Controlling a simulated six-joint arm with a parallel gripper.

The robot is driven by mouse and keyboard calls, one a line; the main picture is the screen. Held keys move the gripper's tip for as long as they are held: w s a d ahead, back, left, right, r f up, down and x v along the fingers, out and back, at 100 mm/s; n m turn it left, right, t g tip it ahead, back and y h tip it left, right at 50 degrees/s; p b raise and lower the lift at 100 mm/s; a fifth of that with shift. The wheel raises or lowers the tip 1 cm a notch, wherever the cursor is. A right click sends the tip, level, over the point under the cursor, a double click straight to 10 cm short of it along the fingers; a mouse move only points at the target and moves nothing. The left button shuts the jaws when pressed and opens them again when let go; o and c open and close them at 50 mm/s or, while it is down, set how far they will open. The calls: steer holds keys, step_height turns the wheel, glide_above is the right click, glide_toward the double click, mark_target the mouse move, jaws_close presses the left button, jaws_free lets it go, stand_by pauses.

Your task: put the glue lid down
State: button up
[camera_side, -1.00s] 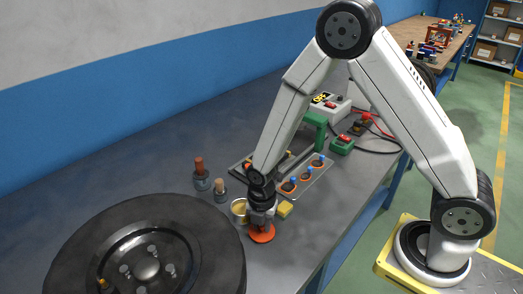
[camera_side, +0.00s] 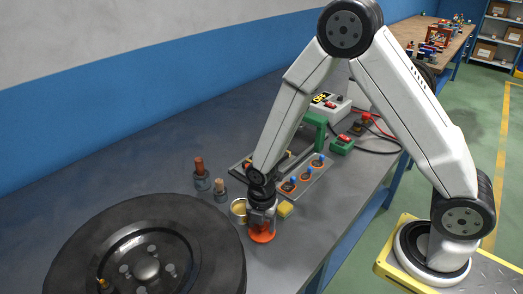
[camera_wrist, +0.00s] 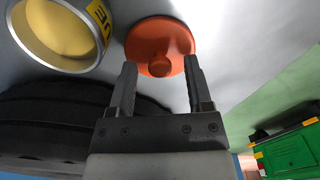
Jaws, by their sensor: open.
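The glue lid is an orange-red disc (camera_wrist: 160,40) with a round knob. It lies on the grey bench, knob up, beside the glue tin (camera_wrist: 62,38), which is open with a yellow label. In the side view the lid (camera_side: 262,238) shows below my gripper (camera_side: 261,224), just right of the tin (camera_side: 239,211). In the wrist view my gripper (camera_wrist: 158,88) is open. Its two fingers stand apart on either side of the knob, and I see no contact with it.
A large black wheel (camera_side: 75,240) lies at the front left. The bench's right edge is near.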

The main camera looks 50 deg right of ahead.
step_height(320, 180, up, 12)
stand_by(0.8)
steer(key=shift+f, duration=0.1)
stand_by(0.5)
steer(key=s+d+r+m+t, duration=0.1)
steer(key=s+d+m, duration=0.2)
steer(key=m, duration=0.8)
steer(key=s+d+r+m+t, duration=0.1)
steer(key=s+d+m, duration=0.2)
steer(key=m, duration=0.8)
steer(key=shift+s+t, duration=0.3)
steer(key=shift+s, duration=0.55)
